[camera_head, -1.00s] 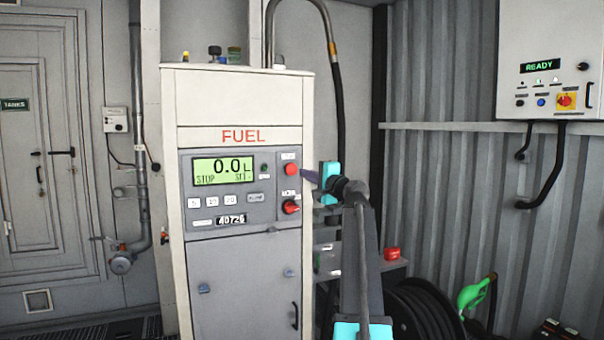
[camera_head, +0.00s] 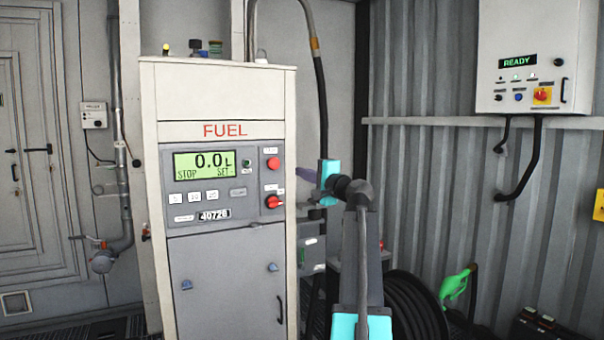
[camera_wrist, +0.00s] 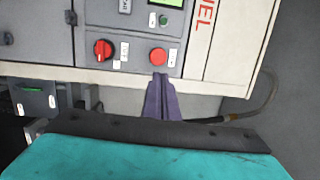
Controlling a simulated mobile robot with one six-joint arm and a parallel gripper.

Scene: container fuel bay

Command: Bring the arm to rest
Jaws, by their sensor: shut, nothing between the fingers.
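My gripper (camera_head: 306,176) stands at the right edge of the fuel dispenser's front, near the red buttons. In the wrist view the dark purple fingers (camera_wrist: 161,98) are closed together and empty. They point toward the red push button (camera_wrist: 158,56) of the dispenser, and I cannot tell the exact gap. My arm rises from the bottom of the head view to the right of the dispenser. The fuel dispenser (camera_head: 215,105) shows 0.0 L, with STOP and SET on its green display (camera_head: 205,165).
A red rotary knob (camera_head: 272,202) sits below the push button. A wall box (camera_head: 530,60) reading READY hangs at upper right. A black hose reel (camera_head: 410,300) and a green nozzle (camera_head: 455,284) are at lower right. A grey door (camera_head: 30,200) is at left.

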